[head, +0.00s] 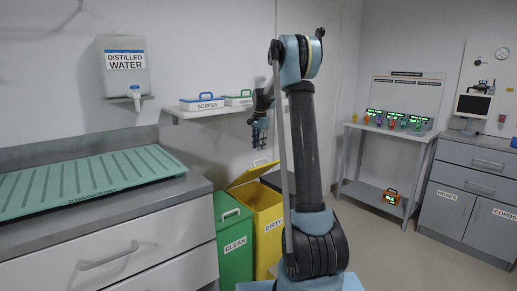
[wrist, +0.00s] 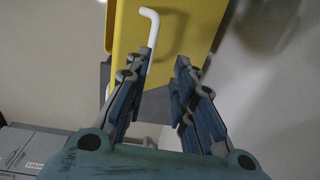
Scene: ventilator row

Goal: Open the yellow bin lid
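The yellow bin (head: 265,223), labelled DIRTY, stands beside a green bin in the head view. Its yellow lid (head: 252,174) is tilted up, with its near left edge raised off the rim, so the bin is partly open. A white handle (head: 261,162) is on the lid. My gripper (head: 258,141) hangs above the lid, fingers pointing down. In the wrist view, the yellow lid (wrist: 185,40) is at the top and the white handle (wrist: 152,28) runs down to the left finger. My gripper (wrist: 163,62) is open with nothing between its fingers. I cannot tell whether the handle touches that finger.
The green bin (head: 233,235), labelled CLEAN, is shut, between the counter (head: 110,215) and the yellow bin. A wall shelf (head: 205,110) with SCREEN and other boxes is close to my gripper. A table (head: 389,129) and cabinets stand at the right; the floor between is clear.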

